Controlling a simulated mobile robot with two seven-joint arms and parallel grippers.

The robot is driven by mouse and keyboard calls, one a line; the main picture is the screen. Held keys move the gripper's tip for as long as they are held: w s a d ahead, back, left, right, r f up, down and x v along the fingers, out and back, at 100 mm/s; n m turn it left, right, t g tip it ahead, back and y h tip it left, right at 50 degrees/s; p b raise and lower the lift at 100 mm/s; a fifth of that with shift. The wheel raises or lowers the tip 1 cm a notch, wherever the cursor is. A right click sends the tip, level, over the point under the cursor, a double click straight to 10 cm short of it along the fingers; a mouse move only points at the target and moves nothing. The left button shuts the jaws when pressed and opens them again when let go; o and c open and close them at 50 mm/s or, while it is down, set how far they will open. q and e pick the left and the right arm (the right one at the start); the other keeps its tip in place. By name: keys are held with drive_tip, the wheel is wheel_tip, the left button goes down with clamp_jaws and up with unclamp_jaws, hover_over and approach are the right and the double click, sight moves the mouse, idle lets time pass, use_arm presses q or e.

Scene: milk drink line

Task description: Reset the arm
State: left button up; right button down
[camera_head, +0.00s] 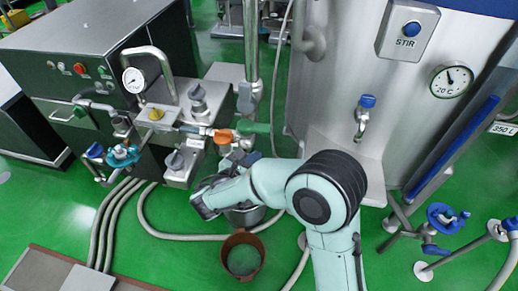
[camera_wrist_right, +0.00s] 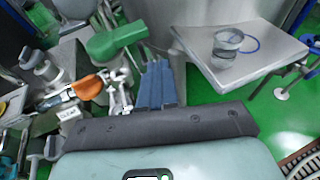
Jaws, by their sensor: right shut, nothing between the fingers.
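My right arm reaches in from the bottom of the head view, bends at its dark elbow and runs left toward the valve machine. Its dark wrist end hangs in front of a metal pail (camera_head: 247,215); the fingertips are hard to make out there. In the right wrist view my right gripper (camera_wrist_right: 157,85) has its two blue-grey fingers together, with nothing between them. Beyond them are a green-handled valve (camera_wrist_right: 117,40) and an orange handle (camera_wrist_right: 87,87). My left gripper is not in view.
The valve machine (camera_head: 85,50) with gauge and knobs stands left. The steel tank (camera_head: 350,60) has a STIR button (camera_head: 411,29) and a tap (camera_head: 364,115). A brown bucket (camera_head: 242,256) and hoses lie on the green floor. A clear cup (camera_wrist_right: 228,45) stands on a steel shelf (camera_wrist_right: 262,62).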

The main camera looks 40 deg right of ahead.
drive_tip(key=shift+s+a+r, duration=0.35)
drive_tip(key=shift+s+a, duration=0.3)
drive_tip(key=shift+a, duration=0.2)
drive_tip(key=shift+s+a+r, duration=0.35)
drive_tip(key=shift+s+a, duration=0.25)
drive_tip(key=shift+a, duration=0.25)
